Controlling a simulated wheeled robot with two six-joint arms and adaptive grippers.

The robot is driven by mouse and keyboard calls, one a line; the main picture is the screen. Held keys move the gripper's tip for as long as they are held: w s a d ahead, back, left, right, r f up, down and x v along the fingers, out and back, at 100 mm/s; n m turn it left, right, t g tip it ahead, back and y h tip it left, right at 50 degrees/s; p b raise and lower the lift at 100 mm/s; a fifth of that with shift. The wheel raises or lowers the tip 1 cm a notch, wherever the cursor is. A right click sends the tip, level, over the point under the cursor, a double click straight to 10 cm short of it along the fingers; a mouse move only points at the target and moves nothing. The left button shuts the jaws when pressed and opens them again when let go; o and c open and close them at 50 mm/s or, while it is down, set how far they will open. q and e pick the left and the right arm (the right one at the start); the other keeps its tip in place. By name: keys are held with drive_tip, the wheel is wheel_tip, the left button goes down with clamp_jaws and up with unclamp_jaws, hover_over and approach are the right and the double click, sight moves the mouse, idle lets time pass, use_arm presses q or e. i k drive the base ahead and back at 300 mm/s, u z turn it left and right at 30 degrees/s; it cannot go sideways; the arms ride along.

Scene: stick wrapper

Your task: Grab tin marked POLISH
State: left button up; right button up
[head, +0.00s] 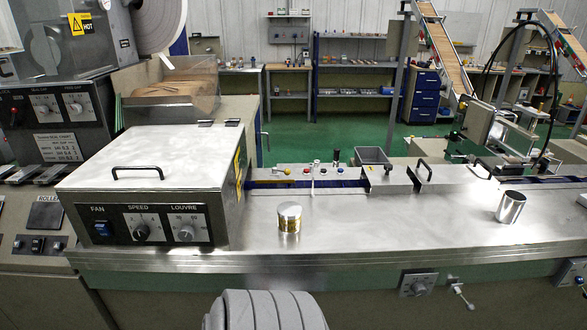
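A short round tin (289,217) with a silvery lid and a gold lower side stands upright on the steel worktop, right of the FAN/SPEED/LOUVRE box. A second shiny metal cylinder (511,207) is at the right of the worktop and looks slightly tilted. I cannot read the word POLISH on either one. Neither of my grippers shows in the head view.
The steel worktop (400,229) is clear between the two metal cylinders. The FAN/SPEED/LOUVRE box (155,170) with a black handle stands close on the left. Several small coloured knobs, a grey open bin (374,158) and black handles line the worktop's back edge.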

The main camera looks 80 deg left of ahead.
sight(289, 213)
drive_tip(key=u, duration=0.65)
drive_tip(key=i, duration=0.7)
drive_tip(key=u, duration=0.85)
